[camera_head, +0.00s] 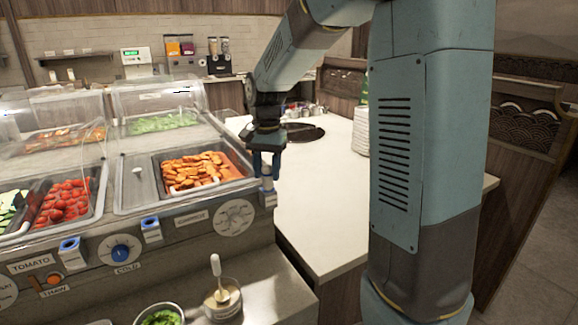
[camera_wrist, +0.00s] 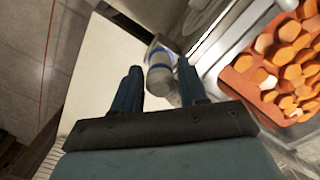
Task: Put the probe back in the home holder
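My gripper (camera_head: 267,163) points down over the right end of the food counter. Its two blue fingers are apart. Just below them a pale, grey-white upright piece (camera_head: 267,184), which looks like the probe, stands at a blue-ringed holder (camera_head: 270,198) on the counter's front corner. In the wrist view the blue-ringed holder (camera_wrist: 157,52) and a grey cylinder (camera_wrist: 165,85) show between the fingers (camera_wrist: 160,80); I see no clear contact.
An orange food pan (camera_head: 226,177) lies close left of my gripper. A sauce cup (camera_head: 222,300) with a white-handled utensil (camera_head: 216,265) and a green-filled bowl (camera_head: 160,316) stand in front. The white counter (camera_head: 325,215) to the right has clear room; stacked plates (camera_head: 361,130) stand farther back.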

